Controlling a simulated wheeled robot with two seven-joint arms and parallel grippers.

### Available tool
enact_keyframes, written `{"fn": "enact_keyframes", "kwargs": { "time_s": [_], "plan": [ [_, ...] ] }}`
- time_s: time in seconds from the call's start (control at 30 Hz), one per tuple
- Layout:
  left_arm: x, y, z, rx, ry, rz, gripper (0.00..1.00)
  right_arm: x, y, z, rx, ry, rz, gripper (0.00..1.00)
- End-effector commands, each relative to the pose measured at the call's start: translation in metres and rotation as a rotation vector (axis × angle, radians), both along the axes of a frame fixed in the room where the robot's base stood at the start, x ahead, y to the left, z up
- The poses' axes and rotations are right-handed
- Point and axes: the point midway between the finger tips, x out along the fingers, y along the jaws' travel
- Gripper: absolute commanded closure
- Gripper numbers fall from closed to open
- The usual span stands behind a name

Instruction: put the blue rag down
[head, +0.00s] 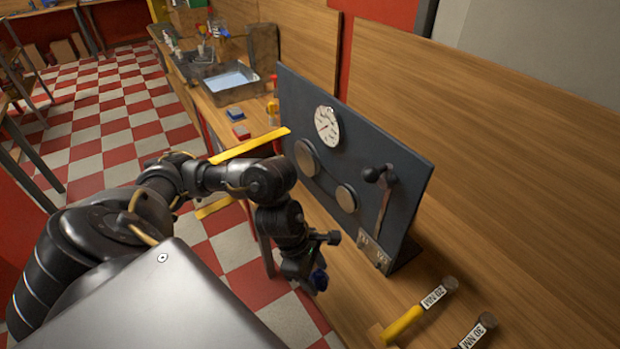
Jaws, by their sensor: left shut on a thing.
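My left arm reaches in from the left, and its gripper (312,268) points down over the near edge of the wooden bench. It is shut on the blue rag (319,280). Only a small dark blue bunch of the rag shows at the fingers; the rest is hidden by the gripper. I cannot tell whether the rag touches the bench top. My right gripper is not in view.
A dark panel (290,100) with a round gauge (327,126), discs and a lever (384,200) stands right of the gripper. Two torque tools (405,322) lie at the front right. A metal basin (232,83) and small blocks (236,115) are farther back. Bare bench (355,300) lies right of the rag.

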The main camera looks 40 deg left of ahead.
Motion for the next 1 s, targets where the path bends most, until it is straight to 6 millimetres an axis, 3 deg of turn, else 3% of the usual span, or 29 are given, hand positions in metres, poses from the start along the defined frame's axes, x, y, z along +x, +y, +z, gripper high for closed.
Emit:
{"fn": "enact_keyframes", "kwargs": {
  "time_s": [0.03,0.3,0.6,0.77,1.0],
  "plan": [
    [-0.011,0.009,0.008,0.001,0.008,0.085,0.69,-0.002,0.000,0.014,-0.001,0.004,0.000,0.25],
    [-0.035,0.048,0.020,0.001,0.004,0.429,0.69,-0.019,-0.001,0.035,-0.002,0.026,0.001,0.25],
    [-0.040,0.059,0.023,0.000,0.001,0.519,0.69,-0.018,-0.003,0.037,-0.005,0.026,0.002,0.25],
    [-0.031,0.062,0.014,-0.001,-0.004,0.516,0.69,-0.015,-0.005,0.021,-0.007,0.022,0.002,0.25],
    [-0.004,0.071,-0.003,-0.001,-0.008,0.515,0.69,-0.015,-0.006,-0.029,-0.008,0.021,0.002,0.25]
  ]
}}
